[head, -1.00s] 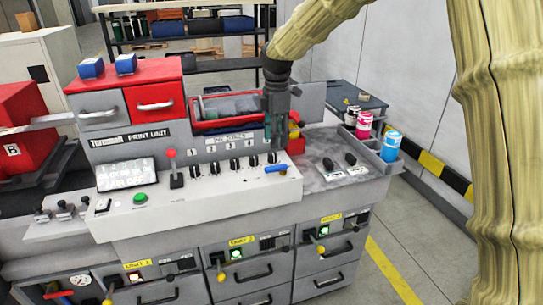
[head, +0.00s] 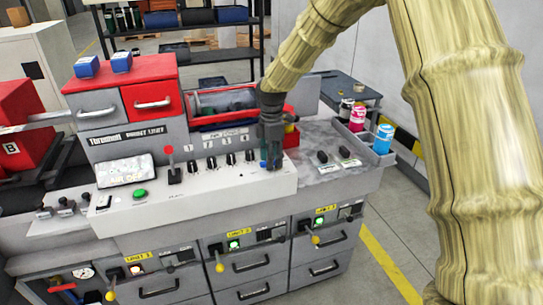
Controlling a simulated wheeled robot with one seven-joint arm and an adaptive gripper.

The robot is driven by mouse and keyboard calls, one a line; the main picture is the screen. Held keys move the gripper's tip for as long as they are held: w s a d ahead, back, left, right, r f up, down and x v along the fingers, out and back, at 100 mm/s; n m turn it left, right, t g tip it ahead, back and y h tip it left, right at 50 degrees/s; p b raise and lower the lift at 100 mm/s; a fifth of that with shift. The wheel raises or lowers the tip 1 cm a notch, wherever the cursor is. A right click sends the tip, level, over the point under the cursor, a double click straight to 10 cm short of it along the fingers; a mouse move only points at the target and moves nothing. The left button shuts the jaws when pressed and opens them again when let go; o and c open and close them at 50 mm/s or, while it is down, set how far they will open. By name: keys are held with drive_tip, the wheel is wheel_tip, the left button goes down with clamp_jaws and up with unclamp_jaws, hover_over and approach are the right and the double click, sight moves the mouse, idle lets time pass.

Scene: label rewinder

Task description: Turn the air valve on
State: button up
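My gripper (head: 270,163) points down at the right end of the sloped white control panel (head: 215,185), right of the row of black knobs. Its fingers are at or just above the panel face. The blue lever handle, which I take to be the air valve, is hidden behind the fingers. I cannot tell whether the fingers touch it or whether they are open or shut.
A red-knobbed lever (head: 170,151), a green button (head: 140,194) and a screen (head: 125,170) are left on the panel. Ink cans (head: 383,138) stand at right. Drawers (head: 240,268) with yellow-knobbed levers are below.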

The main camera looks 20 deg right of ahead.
drive_tip(key=shift+w+f, duration=0.2)
drive_tip(key=shift+f, duration=0.1)
drive_tip(key=shift+s+r, duration=0.15)
drive_tip(key=shift+s, duration=0.05)
drive_tip(key=c, duration=0.6)
clamp_jaws()
drive_tip(key=shift+n, duration=0.3)
drive_tip(key=n+p, duration=0.1)
drive_tip(key=n, duration=0.1)
drive_tip(key=s+n+p, duration=0.1)
drive_tip(key=n+p, duration=0.1)
drive_tip(key=n, duration=0.1)
drive_tip(key=shift+s+d, duration=0.1)
drive_tip(key=shift+d, duration=0.1)
drive_tip(key=n, duration=0.1)
drive_tip(key=n+p, duration=0.1)
drive_tip(key=n, duration=0.1)
drive_tip(key=n+p, duration=0.1)
drive_tip(key=n, duration=0.1)
drive_tip(key=shift+s+d, duration=0.3)
drive_tip(key=shift+s, duration=0.05)
drive_tip(key=shift+d+n+p, duration=0.15)
drive_tip(key=shift+n+p, duration=0.3)
drive_tip(key=shift+n, duration=0.25)
drive_tip(key=shift+s, duration=0.1)
